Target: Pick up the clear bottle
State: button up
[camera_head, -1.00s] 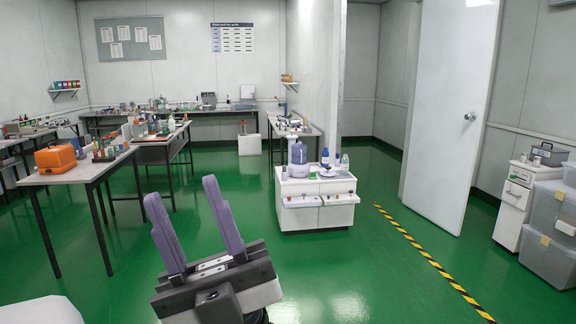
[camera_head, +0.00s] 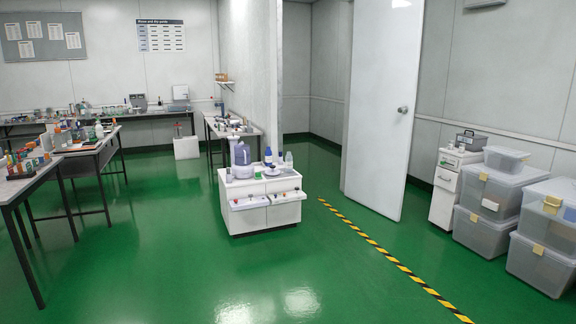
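A clear bottle (camera_head: 289,161) stands upright at the right side of the top of a low white cabinet (camera_head: 262,218) in the middle of the room. A white bottle with a blue cap (camera_head: 268,157) stands just left of it. A purple-grey rounded device (camera_head: 242,160) stands on the cabinet's left part. Other small clear bottles may be on the tables at left, too small to tell. My gripper is out of view.
Tables with lab items (camera_head: 30,176) stand at left. A black-and-yellow floor strip (camera_head: 390,257) runs right of the cabinet. A white door (camera_head: 380,110) stands behind it, and clear storage boxes (camera_head: 545,235) are at right. The green floor before the cabinet is open.

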aim_at(289, 157)
jog(key=i+u, duration=0.2)
jog(key=i, duration=3.2)
jog(key=i+z, duration=0.1)
jog(key=i, duration=0.5)
jog(key=i+j, duration=0.2)
jog(key=i, duration=0.45)
jog(key=i+j+z, duration=0.1)
jog(key=i+z, duration=0.3)
jog(key=i+j+z, duration=0.35)
jog(key=i, duration=0.15)
jog(key=i+j, duration=0.1)
jog(key=i, duration=0.25)
jog(key=i+z, duration=0.15)
jog(key=i, duration=0.25)
